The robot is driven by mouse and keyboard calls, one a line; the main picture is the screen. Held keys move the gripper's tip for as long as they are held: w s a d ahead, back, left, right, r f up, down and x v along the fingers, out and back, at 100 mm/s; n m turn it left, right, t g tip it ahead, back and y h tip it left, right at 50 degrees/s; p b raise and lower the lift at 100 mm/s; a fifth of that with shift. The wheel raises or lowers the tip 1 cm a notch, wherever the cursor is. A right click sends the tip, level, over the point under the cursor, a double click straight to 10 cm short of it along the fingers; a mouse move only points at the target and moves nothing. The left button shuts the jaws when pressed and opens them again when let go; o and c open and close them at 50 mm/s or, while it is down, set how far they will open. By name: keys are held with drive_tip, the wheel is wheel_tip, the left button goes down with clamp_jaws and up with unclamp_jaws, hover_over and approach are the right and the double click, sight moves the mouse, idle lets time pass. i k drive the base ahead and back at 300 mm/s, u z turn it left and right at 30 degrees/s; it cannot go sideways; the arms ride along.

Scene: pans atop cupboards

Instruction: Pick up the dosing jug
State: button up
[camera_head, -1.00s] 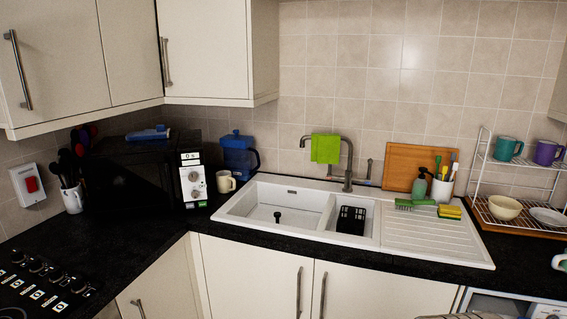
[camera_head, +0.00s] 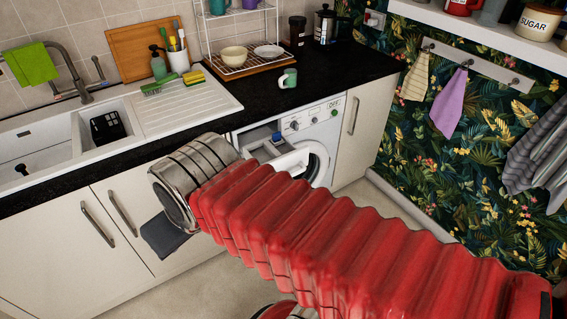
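I cannot make out a dosing jug for certain. A small green-and-white mug or jug (camera_head: 288,79) stands on the black worktop near its front edge, above the washing machine. My arm reaches in from the lower right, with a red ribbed sleeve and a metal-coloured joint at its far end. A dark flat piece (camera_head: 166,236) below that joint appears to be part of my gripper, in front of the cupboard doors. The rest of the gripper is hidden, and nothing held shows.
The washing machine (camera_head: 335,128) has its drawer (camera_head: 284,158) pulled out, with a small blue part (camera_head: 276,136) there, close to my arm. A wire rack (camera_head: 235,66) with a bowl stands behind. Worktop right of the mug is clear.

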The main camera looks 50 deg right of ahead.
sight(289, 77)
drive_tip(key=z, duration=1.55)
